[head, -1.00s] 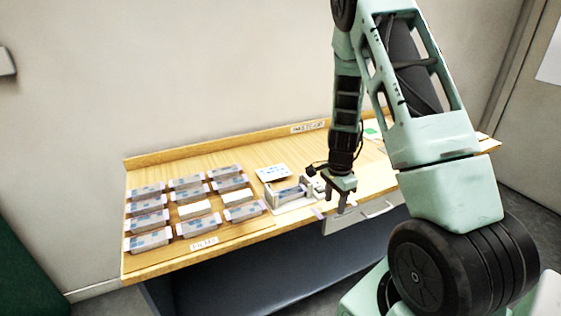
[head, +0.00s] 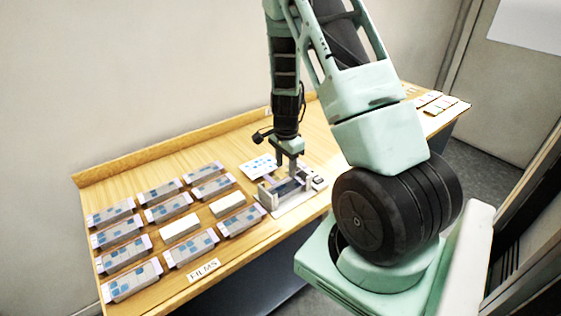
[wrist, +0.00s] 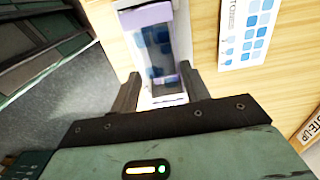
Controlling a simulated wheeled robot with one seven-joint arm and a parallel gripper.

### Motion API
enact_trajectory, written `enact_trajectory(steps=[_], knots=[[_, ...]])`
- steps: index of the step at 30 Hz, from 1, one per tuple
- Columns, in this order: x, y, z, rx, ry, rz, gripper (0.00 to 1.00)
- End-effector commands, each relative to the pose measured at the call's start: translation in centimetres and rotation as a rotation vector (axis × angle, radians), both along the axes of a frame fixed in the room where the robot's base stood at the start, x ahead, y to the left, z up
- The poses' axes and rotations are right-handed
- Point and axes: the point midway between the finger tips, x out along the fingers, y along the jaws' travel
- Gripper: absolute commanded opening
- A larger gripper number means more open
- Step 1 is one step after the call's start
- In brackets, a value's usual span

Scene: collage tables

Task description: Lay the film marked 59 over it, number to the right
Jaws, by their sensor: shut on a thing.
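My gripper (head: 290,170) is over the grey-white fixture (head: 300,204) near the table's front edge. In the wrist view my gripper (wrist: 161,95) has a finger on each side of a clear film (wrist: 157,45) with purple end strips and blue squares, and it is shut on this film. The film is over the fixture or very close above it; I cannot tell whether it touches. No number is readable on it. A white card with blue squares (head: 260,166) lies behind the fixture and also shows in the wrist view (wrist: 246,30).
Several trays of blue-marked films (head: 130,282) stand in rows at the left, with two white blocks (head: 180,226) among them. A label reading FILMS (head: 204,270) is at the front edge. Small cards (head: 437,105) lie at the far right.

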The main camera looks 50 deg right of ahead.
Motion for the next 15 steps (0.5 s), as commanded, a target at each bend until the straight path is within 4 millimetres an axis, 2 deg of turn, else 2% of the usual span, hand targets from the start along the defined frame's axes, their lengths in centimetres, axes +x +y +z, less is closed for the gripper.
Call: enact_trajectory(steps=[15], knots=[[0.0, 0.0, -4.6, -0.001, 0.001, -0.001, 0.25]])
